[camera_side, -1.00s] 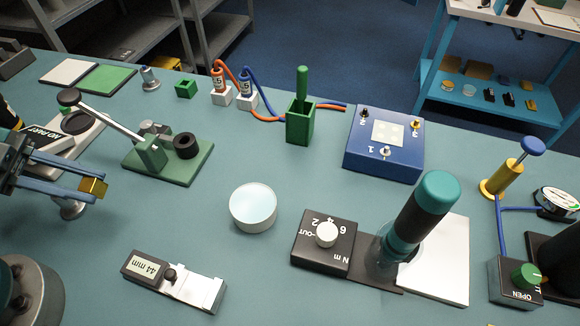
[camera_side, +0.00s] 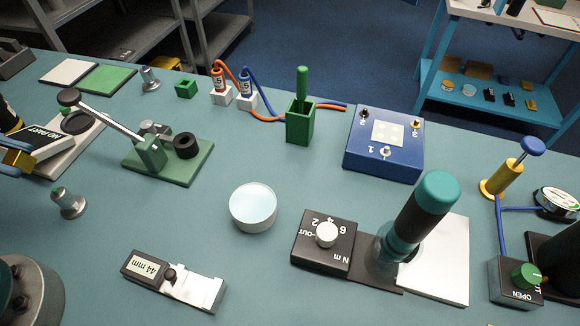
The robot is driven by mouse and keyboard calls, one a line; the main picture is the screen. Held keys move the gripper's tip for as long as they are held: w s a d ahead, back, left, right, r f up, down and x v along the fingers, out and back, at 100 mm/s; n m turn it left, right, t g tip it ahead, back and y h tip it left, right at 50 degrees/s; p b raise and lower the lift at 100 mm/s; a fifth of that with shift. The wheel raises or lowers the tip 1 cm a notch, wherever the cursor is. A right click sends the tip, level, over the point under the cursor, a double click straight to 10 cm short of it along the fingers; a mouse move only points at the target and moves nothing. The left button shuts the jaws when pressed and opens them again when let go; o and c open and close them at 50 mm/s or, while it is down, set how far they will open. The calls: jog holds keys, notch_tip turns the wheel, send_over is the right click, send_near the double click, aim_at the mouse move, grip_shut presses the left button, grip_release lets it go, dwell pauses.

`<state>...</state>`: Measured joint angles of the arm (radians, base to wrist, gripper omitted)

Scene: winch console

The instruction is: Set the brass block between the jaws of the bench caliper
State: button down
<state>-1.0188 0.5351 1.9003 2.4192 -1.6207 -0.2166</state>
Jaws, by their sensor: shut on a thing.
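The brass block (camera_side: 18,158) is at the left edge of the view. My gripper (camera_side: 16,157) is shut on it with its blue fingers. They are in front of the lower left part of the scale-like device reading "NO PART". Most of my gripper is cut off by the picture's edge. The bench caliper (camera_side: 175,281) lies at the front left of the bench, with a display reading 44 mm, a dark knob and silver jaws. The block is well apart from it, up and to the left. I cannot tell how wide the caliper's jaw gap is.
A small metal post (camera_side: 68,203) with a green top stands between block and caliper. A green lever press (camera_side: 165,155) is behind it. A pale round disc (camera_side: 253,207) and a black torque box (camera_side: 323,243) stand to the right. Bench around the caliper is clear.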

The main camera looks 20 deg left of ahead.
jog(key=w+d+n+t, duration=0.2)
jog(key=w+d+n, duration=0.1)
jog(key=w+d, duration=0.25)
jog(key=m+g, duration=0.3)
jog(key=g, duration=0.2)
send_over(168, 273)
jog(key=d, duration=0.2)
notch_tip(168, 273, down, 2)
jog(key=shift+a+f, duration=0.2)
jog(key=shift+f, duration=3.85)
